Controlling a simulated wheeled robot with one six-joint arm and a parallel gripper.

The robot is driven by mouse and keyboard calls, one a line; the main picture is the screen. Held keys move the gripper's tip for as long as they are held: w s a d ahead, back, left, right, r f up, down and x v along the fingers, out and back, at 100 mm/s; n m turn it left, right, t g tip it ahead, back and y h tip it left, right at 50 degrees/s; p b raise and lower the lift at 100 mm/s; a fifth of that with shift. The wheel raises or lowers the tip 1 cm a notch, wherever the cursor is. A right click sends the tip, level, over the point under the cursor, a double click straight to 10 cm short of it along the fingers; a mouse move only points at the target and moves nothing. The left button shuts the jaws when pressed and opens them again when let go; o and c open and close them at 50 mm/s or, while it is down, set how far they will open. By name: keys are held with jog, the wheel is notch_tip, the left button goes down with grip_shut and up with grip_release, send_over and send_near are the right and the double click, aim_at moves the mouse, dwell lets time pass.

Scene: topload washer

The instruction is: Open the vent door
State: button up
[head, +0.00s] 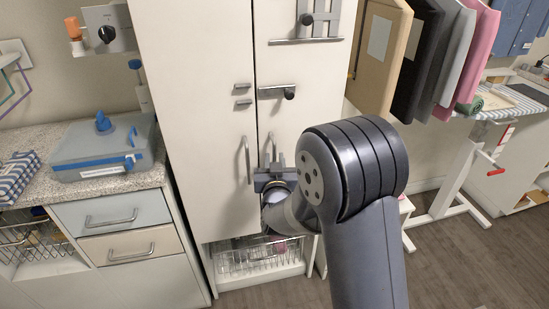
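A tall off-white cabinet has a left door (200,110) and a right door (315,100), both looking shut. The left door has a vertical bar handle (248,160). A similar bar handle (272,146) shows at the left edge of the right door. I cannot tell from labels which part is the vent door. My gripper (273,160) is in front of the right door, at the lower part of that handle. My wrist partly hides the fingers. I cannot tell whether they touch or close on the handle.
A latch bar (277,91) with a dark knob crosses the right door above. A wire basket (258,258) sits low in the cabinet. Hanging boards (378,50) stick out at right. A counter with a blue case (104,148) stands left. Floor is free at lower right.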

jog(key=shift+w, duration=0.45)
jog(key=shift+a, duration=0.1)
grip_shut()
